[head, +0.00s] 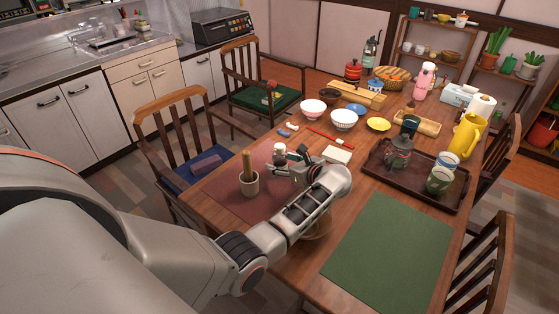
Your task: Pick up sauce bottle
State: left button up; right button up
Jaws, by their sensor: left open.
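My left arm reaches in from the left over the near part of the wooden table. My left gripper (287,162) is open, above the table near the edge of a reddish-brown mat. A small pale bottle-like item with a reddish part (279,149) shows right beside the fingers, partly hidden by them. It may be the sauce bottle, but it is too small to be sure. I cannot tell whether the fingers touch it. My right gripper is not in view.
A cup with a wooden pestle-like stick (249,183) stands left of my gripper. Bowls (344,119), a white block (337,154) and a dark tray (453,196) with a teapot (398,152) and cups lie beyond and right. The green mat (388,250) is clear.

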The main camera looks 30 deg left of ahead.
pick_arm(q)
jog(key=shift+w+a+f, duration=0.25)
jog(key=shift+a+f, duration=0.1)
jog(key=shift+a, duration=0.2)
jog(key=c, duration=1.4)
jog(key=shift+o, duration=0.2)
jog(key=shift+r, duration=0.2)
